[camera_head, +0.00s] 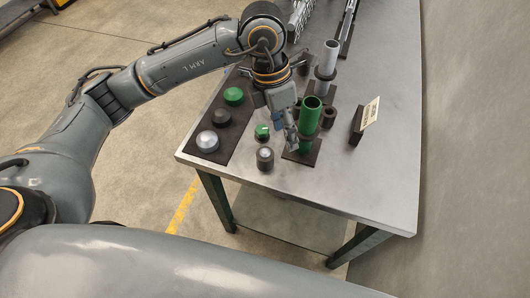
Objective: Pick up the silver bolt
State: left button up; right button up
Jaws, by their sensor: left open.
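A small silver-topped piece (265,154), which looks like the silver bolt, sits upright in a dark round holder near the table's front edge. A similar green-topped piece (262,131) stands just behind it. My left gripper (291,142) is open and points down, to the right of both small pieces and apart from the silver one. Its fingers are close to the green tube (309,111) and partly overlap its dark base in the picture. I cannot tell whether they touch it. My right gripper is not in view.
A dark mat on the left bears a green cap (233,96), a dark grey cap (221,117) and a silver cap (207,141). A grey tube (329,57) and a small sign (371,112) stand farther right. The table's (374,178) front right is clear.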

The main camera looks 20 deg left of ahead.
pick_arm(q)
jog(key=w+a+y, duration=0.2)
jog(key=a+y, duration=0.1)
jog(key=a, duration=0.3)
jog(key=p, duration=0.2)
send_over(264, 151)
jog(key=shift+n+t, duration=0.3)
jog(key=shift+t, duration=0.1)
notch_tip(264, 151, down, 7)
jog(key=shift+s+a, duration=0.15)
jog(key=shift+f, duration=0.3)
notch_tip(264, 151, down, 5)
jog(key=p, duration=0.3)
jog(key=shift+r, duration=0.1)
jog(key=shift+f, duration=0.3)
grip_shut()
